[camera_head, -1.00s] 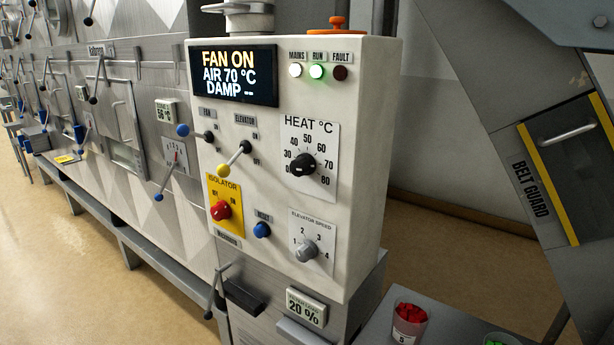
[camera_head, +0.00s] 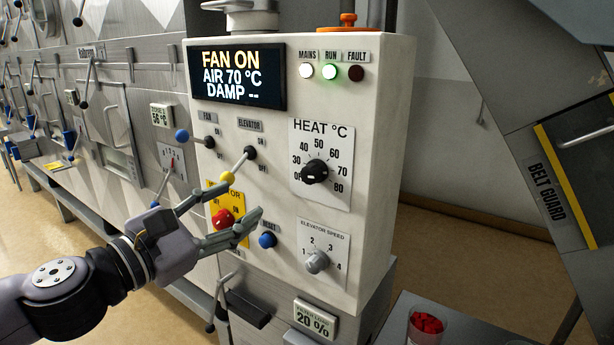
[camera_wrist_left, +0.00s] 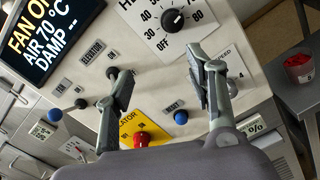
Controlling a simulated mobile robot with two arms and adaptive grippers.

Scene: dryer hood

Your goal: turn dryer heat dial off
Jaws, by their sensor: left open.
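The black heat dial (camera_head: 315,171) sits on the white scale plate at the upper right of the control panel. It also shows in the left wrist view (camera_wrist_left: 173,20), just beyond the fingertips. I cannot tell its exact setting. My left gripper (camera_head: 243,197) is open and empty in front of the panel's lower left, to the left of and below the dial. My right gripper is not in view.
Around the left fingers are the yellow-ball elevator lever (camera_head: 228,177), the red isolator knob (camera_head: 223,219) and the blue reset button (camera_head: 267,240). The grey elevator speed knob (camera_head: 317,261) is below the dial. The display (camera_head: 237,76) reads FAN ON, AIR 70 °C.

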